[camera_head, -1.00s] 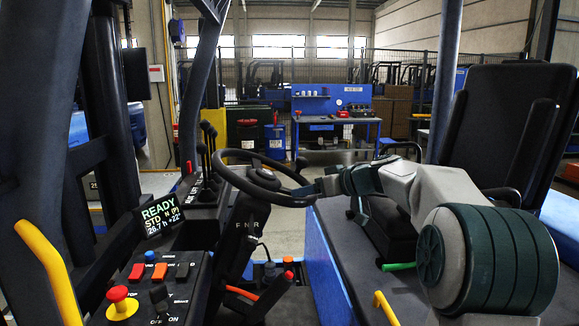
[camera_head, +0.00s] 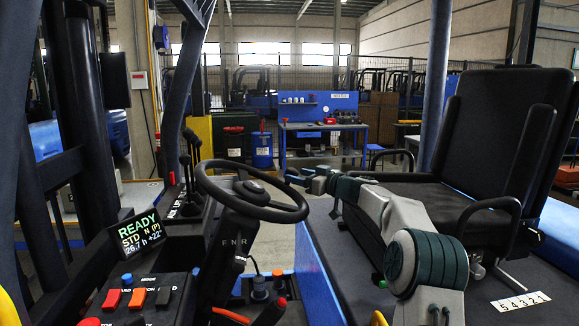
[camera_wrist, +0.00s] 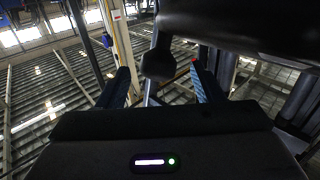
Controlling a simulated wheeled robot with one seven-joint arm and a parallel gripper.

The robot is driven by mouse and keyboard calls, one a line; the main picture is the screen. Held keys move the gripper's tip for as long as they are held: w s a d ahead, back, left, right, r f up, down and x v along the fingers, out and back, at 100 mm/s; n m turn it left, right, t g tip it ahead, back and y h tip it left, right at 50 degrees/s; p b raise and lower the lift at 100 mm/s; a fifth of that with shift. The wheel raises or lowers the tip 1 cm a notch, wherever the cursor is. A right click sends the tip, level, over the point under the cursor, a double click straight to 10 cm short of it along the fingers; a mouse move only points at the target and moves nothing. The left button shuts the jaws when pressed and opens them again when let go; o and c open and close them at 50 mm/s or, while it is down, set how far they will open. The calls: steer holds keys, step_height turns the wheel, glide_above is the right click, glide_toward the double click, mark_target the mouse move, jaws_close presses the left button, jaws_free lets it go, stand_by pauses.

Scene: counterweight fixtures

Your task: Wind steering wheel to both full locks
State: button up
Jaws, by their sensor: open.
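The black steering wheel (camera_head: 208,186) stands on its column at the centre left of the head view, its rim tilted and its hub (camera_head: 254,187) visible. My gripper (camera_head: 289,177) is just beyond the right far side of the rim in the head view; whether it touches the rim cannot be told. In the wrist view my open gripper (camera_wrist: 160,84) shows two dark fingers apart. A dark band, likely the wheel rim (camera_wrist: 240,28), crosses the top right, and a dark knob-like piece (camera_wrist: 158,65) shows between the fingertips, not visibly clamped.
A display reading READY (camera_head: 140,233) and a switch panel (camera_head: 135,297) sit left of the wheel. Dark levers (camera_head: 190,165) stand behind it. The black seat (camera_head: 490,130) and armrest are to the right. A blue workbench (camera_head: 320,126) stands in the background.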

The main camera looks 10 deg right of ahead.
mark_target(289, 173)
steer(key=shift+p+x, duration=1.05)
steer(key=shift+x, duration=1.45)
steer(key=shift+d, duration=0.1)
jaws_close()
steer(key=w+a+r+n+g+y+p, duration=0.1)
steer(key=p, duration=0.2)
steer(key=w+a+r+n+g+y+p, duration=0.1)
steer(key=a+n+y+p, duration=0.1)
steer(key=p, duration=0.1)
steer(key=shift+w+n+g, duration=0.2)
steer(key=shift+n+g, duration=0.1)
steer(key=shift+f+p, duration=0.15)
steer(key=shift+p, duration=0.15)
steer(key=shift+f+y, duration=0.15)
steer(key=shift+y, duration=0.15)
jaws_free()
steer(key=shift+d, duration=0.1)
